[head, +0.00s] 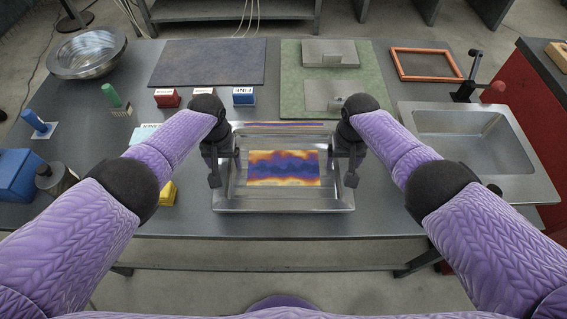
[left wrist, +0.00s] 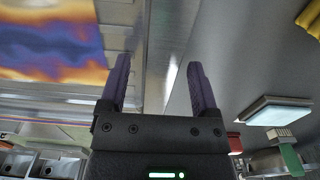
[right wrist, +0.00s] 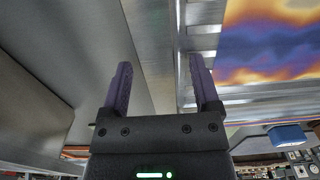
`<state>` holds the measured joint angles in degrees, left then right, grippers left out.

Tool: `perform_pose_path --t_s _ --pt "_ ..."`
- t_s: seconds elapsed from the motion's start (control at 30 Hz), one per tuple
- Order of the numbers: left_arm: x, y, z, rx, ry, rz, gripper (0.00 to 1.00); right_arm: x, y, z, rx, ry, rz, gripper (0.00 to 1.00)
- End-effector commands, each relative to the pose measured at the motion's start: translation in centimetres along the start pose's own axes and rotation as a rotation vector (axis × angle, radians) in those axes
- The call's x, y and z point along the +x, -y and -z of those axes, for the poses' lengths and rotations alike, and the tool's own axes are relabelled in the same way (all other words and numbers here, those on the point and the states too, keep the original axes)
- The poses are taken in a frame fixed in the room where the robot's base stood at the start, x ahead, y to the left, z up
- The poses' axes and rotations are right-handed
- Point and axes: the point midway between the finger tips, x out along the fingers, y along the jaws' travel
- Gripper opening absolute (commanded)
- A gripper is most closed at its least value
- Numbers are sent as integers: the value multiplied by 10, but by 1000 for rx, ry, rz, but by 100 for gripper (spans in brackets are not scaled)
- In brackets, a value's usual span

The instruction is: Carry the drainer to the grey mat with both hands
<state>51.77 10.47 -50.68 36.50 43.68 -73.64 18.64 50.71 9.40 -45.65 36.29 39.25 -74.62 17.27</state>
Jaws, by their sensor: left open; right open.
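The drainer (head: 228,195), a shiny metal tray with an orange, yellow and purple patterned panel in it, sits at the table's front middle. The grey mat (head: 208,62) lies flat and empty at the back left. My left gripper (head: 216,168) is open at the drainer's left side; in the left wrist view, the drainer's edge (left wrist: 157,55) runs between its fingers. My right gripper (head: 352,166) is open at the right side; in the right wrist view, the drainer's edge (right wrist: 178,60) shows between its fingers. I cannot tell whether the fingers touch it.
Small red (head: 167,97) and blue (head: 244,96) blocks stand between the drainer and the grey mat. A green mat (head: 370,90) with metal pieces lies behind right. A sink (head: 480,140) is at the right, a steel bowl (head: 87,52) at the back left.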

Motion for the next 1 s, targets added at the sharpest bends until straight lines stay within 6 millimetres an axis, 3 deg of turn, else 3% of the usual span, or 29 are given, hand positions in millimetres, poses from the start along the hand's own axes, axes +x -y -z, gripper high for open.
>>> perform_pose_path --t_s 0.27,0.6,0.67,1.0 --pt "1 0 0 1 -1 0 79 1 0 0 0 0 -1 79" --pt "1 0 0 1 -1 0 10 1 0 0 1 0 0 10" --pt "1 0 0 1 -1 0 0 1 0 0 1 0 0 0" --pt "1 0 0 1 -1 0 0 1 0 0 1 1 -1 0"
